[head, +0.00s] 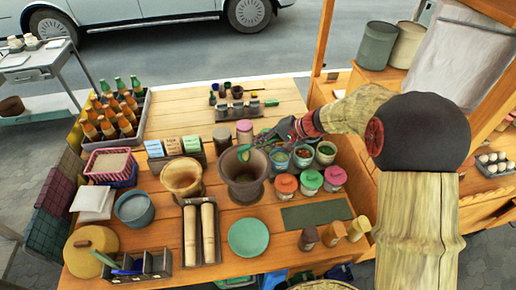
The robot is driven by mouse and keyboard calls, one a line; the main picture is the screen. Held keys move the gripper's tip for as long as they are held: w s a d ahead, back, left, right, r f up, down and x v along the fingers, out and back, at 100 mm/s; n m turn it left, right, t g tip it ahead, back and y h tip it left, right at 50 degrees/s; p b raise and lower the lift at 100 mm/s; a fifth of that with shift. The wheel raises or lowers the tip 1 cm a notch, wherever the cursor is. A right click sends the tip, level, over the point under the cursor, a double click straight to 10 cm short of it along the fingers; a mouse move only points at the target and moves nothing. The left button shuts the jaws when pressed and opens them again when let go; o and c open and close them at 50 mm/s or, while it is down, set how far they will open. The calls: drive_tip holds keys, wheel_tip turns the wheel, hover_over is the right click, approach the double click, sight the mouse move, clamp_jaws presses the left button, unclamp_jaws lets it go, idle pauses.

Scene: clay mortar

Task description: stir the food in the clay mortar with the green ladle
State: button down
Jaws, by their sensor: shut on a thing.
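The clay mortar (244,190) is a dark brown, wide-rimmed pot standing near the middle of the wooden table. My gripper (270,136) reaches in from the right and is shut on the green ladle (244,151). It is above and to the right of the mortar. The ladle's green end shows at the mortar's far rim. I cannot tell whether it is inside the mouth or just above it. The mortar's inside looks dark, and I cannot make out the food. My fingers hide part of the ladle's handle.
A lighter tan mortar (182,191) stands just left. Open pots of food (303,156) and jars with coloured lids (310,182) crowd the right. A pink-topped jar (244,131) stands behind. A green plate (248,237) and a tray of rolling pins (199,230) lie in front.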

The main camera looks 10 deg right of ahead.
drive_tip(key=f+y+b, duration=0.1)
drive_tip(key=b, duration=0.2)
drive_tip(key=s+d+t+b, duration=0.1)
drive_tip(key=b, duration=0.3)
drive_tip(key=shift+d+f+y, duration=0.3)
drive_tip(key=shift+f+y, duration=0.05)
drive_tip(key=shift+y, duration=0.05)
drive_tip(key=shift+b, duration=0.45)
drive_tip(key=shift+r, duration=0.1)
